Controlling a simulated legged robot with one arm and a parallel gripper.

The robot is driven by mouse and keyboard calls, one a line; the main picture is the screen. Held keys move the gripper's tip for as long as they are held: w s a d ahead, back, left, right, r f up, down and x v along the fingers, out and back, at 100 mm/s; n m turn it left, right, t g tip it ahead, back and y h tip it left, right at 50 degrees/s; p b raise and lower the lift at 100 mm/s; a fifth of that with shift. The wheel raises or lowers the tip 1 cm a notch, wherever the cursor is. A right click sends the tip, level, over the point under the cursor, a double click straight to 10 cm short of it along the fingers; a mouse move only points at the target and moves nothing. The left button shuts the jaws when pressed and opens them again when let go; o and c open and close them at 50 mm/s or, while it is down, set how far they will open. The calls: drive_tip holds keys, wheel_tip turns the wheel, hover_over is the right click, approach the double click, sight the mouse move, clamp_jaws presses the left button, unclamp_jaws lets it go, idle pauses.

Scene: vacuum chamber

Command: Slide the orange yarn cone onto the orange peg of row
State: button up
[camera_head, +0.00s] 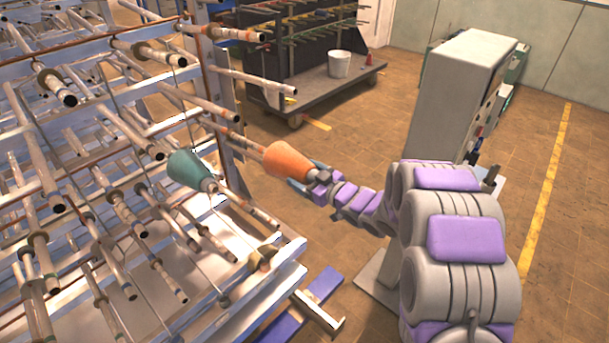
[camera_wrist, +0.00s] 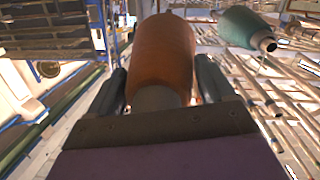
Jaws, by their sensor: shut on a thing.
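The orange yarn cone (camera_head: 287,160) is held by my gripper (camera_head: 316,180) in the head view. It lies roughly horizontal, its far end toward the rack at left. In the wrist view the cone (camera_wrist: 163,58) sits between the two dark fingers of my gripper (camera_wrist: 160,88). A worn peg (camera_head: 232,136) with orange-brown marks lies in line with the cone's far end in the head view. I cannot tell whether the cone is around the peg's tip or only in front of it.
A teal cone (camera_head: 190,170) sits on a neighbouring peg, left of the orange cone; it also shows in the wrist view (camera_wrist: 243,28). Several bare pegs jut from the rack (camera_head: 270,262). A grey cabinet (camera_head: 462,95) stands behind my arm. A cart with a white bucket (camera_head: 339,64) stands farther back.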

drive_tip(key=shift+w+d+r, duration=0.1)
drive_tip(key=shift+d, duration=0.15)
drive_tip(key=shift+w+a, duration=0.3)
drive_tip(key=shift+a, duration=0.25)
drive_tip(key=shift+w+a, duration=0.25)
drive_tip(key=shift+a, duration=0.25)
drive_tip(key=shift+w+a+p, duration=0.1)
drive_tip(key=shift+w+p, duration=0.05)
drive_tip(key=shift+p, duration=0.15)
drive_tip(key=shift+w+a, duration=0.2)
drive_tip(key=shift+w, duration=0.1)
drive_tip(key=shift+x, duration=0.85)
drive_tip(key=shift+s, duration=0.1)
drive_tip(key=shift+s+p, duration=0.1)
drive_tip(key=shift+p, duration=0.55)
drive_tip(key=shift+a, duration=0.2)
